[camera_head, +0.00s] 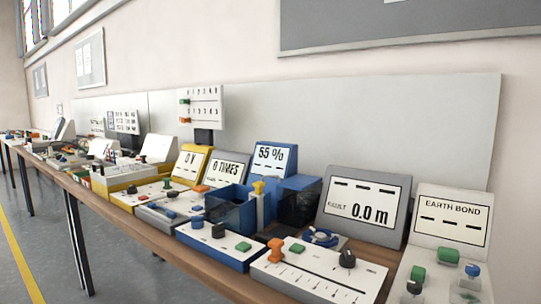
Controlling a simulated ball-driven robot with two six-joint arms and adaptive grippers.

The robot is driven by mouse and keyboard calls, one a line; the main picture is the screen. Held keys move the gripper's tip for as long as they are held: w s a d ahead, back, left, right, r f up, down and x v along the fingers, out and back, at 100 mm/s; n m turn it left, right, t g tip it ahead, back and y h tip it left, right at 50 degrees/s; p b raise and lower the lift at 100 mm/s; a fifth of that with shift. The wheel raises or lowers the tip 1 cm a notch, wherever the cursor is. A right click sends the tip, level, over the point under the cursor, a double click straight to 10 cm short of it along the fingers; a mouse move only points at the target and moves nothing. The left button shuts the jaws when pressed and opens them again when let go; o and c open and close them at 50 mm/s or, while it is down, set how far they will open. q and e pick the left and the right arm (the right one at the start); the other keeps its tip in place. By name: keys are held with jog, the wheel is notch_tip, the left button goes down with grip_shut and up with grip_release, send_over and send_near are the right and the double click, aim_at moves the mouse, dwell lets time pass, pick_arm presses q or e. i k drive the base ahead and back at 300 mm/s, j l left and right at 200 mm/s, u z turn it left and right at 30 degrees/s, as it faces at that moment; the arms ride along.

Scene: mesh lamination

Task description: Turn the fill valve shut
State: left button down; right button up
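No part labelled as the fill valve can be read in this view. A blue station stands mid-bench, with a display reading 55 % (270,156). In front of the display are an open blue tank (233,210) and a darker tank (297,203). Between them is a pale post with a yellow top piece (258,187), which may be a valve. The blue-edged front panel (205,236) carries a blue knob (197,222), a dark knob (218,230) and a green button (243,247). Neither of my grippers is in view.
A grey 0.0 m display (362,212) and a white slider panel (318,274) with an orange knob stand to the right. An EARTH BOND display (452,219) is at far right. Yellow and grey stations crowd the left. Open floor (120,250) lies in front of the bench.

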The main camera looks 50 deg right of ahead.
aim_at(197, 222)
jog(key=z, duration=1.5)
jog(key=i+j, duration=0.1)
jog(key=j, duration=0.15)
jog(key=i+j, duration=0.15)
